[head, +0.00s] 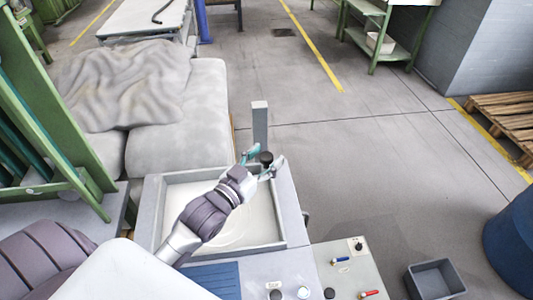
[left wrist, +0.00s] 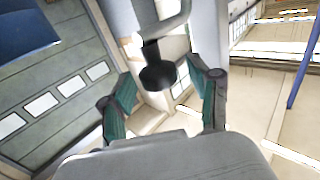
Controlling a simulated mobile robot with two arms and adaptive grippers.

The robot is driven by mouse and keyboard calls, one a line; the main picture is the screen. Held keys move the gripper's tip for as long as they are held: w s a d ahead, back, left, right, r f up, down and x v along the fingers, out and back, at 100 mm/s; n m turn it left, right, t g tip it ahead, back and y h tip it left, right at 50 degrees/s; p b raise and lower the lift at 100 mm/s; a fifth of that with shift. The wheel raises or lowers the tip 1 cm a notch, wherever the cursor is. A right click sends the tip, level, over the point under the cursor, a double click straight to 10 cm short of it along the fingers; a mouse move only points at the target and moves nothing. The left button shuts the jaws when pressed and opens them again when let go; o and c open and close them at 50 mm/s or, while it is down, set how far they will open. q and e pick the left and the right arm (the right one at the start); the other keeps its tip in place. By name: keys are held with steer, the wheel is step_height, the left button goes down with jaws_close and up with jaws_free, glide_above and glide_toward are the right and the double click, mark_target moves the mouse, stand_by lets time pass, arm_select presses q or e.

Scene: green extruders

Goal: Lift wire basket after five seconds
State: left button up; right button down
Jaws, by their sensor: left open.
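No wire basket can be made out clearly. A shallow grey-rimmed basin (head: 152,213) holds a pale, whitish content with faint curved lines, partly hidden by my left arm. My left gripper (head: 263,165) is open above the basin's far right corner, its fingers spread around a black knob (head: 266,157). In the left wrist view the knob (left wrist: 157,78) sits between the open teal-padded fingers of the left gripper (left wrist: 162,98), below a grey bent bar (left wrist: 168,27). I cannot tell whether the fingers touch it. My right gripper is not in view.
A grey post (head: 260,121) stands just behind the left gripper. A panel (head: 335,273) with knobs and small coloured handles lies right of the basin. A grey bin (head: 435,280) and blue drum (head: 512,245) stand at right. Covered bulky blocks (head: 178,145) lie behind; the floor at right centre is clear.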

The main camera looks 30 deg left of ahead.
arm_select(q)
steer(key=shift+w, duration=0.35)
jaws_close()
